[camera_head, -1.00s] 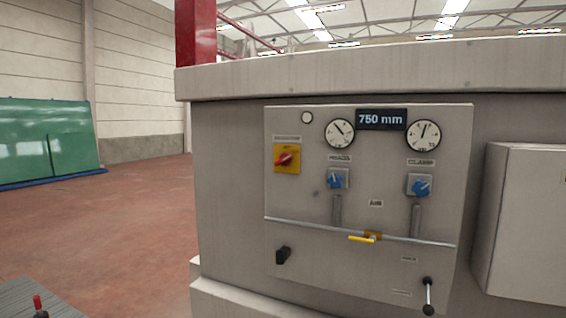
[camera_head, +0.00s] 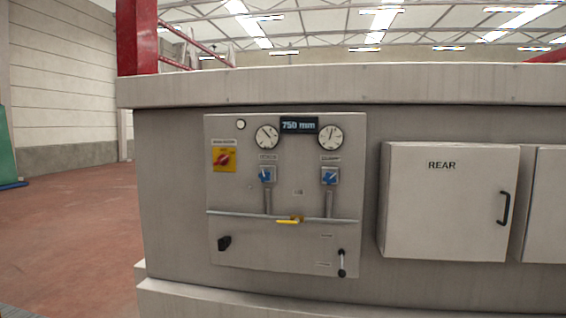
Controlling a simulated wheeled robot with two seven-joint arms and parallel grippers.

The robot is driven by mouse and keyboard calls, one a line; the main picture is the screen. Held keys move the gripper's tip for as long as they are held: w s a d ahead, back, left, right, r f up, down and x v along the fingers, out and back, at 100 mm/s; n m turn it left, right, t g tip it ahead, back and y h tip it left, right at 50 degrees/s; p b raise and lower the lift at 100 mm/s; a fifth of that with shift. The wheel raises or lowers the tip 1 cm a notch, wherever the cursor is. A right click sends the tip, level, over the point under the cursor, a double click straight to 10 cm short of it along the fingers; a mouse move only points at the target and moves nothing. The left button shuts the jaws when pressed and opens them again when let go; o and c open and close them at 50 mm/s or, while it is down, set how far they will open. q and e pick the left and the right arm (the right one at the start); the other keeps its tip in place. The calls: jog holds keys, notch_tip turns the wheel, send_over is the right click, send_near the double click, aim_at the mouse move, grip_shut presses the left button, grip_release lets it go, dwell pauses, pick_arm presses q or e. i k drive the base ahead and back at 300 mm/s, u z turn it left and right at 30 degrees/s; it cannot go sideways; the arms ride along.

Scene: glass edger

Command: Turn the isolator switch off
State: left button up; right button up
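The isolator switch is a red rotary handle (camera_head: 224,159) on a yellow plate (camera_head: 217,167), at the upper left of the grey control panel (camera_head: 285,247). The red handle lies tilted, close to horizontal. A small label above it is too blurred to read surely. Neither of my grippers shows in the head view, and nothing touches the switch.
The panel also holds two dial gauges, a 750 mm display (camera_head: 299,125), two blue knobs, a yellow valve lever (camera_head: 288,221), a black knob (camera_head: 224,243) and a black-ended lever (camera_head: 342,264). A cabinet marked REAR (camera_head: 450,205) juts out at right. Red floor (camera_head: 70,235) is clear at left.

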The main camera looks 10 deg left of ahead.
aim_at(223, 160)
jog(key=z, duration=0.9)
jog(key=i, duration=1.15)
jog(key=z, duration=0.05)
